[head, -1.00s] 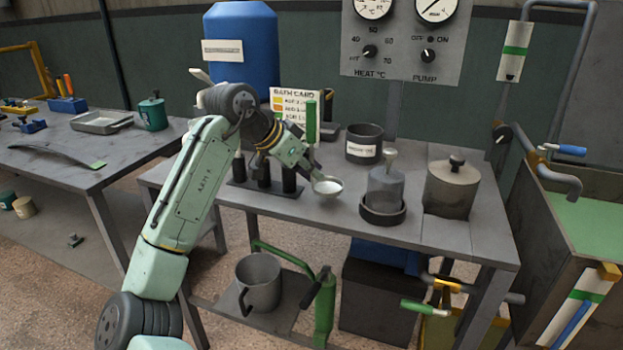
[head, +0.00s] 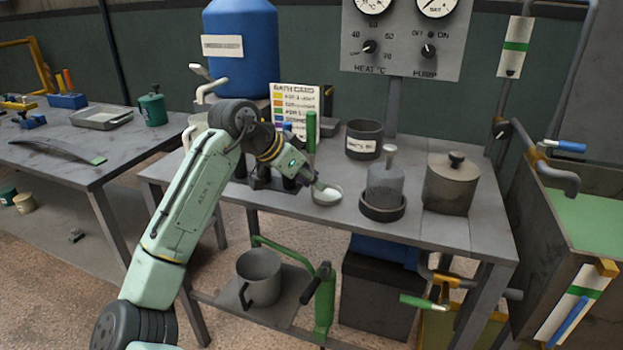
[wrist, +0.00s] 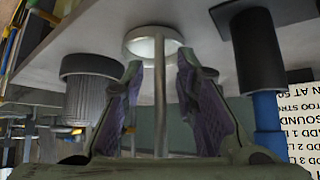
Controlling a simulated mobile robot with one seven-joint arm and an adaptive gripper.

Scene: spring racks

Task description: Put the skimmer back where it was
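The skimmer stands upright on the table, its green handle (head: 311,132) at the top and its pale round bowl (head: 327,195) at the tabletop. In the wrist view, where the tabletop is uppermost, its thin rod (wrist: 160,100) runs between my fingers and ends at the round bowl (wrist: 152,42). My gripper (head: 318,183) is around the rod, close above the table. In the wrist view its two fingers (wrist: 160,75) are apart, with a gap on both sides of the rod. The head view hides part of the rod behind my gripper.
A black rack (head: 262,180) with several dark holders stands left of the skimmer. To the right are a grey bell-shaped thing in a dark dish (head: 383,208) and a lidded pot (head: 452,183). A dark labelled pot (head: 364,138) and a colour card (head: 294,108) are behind.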

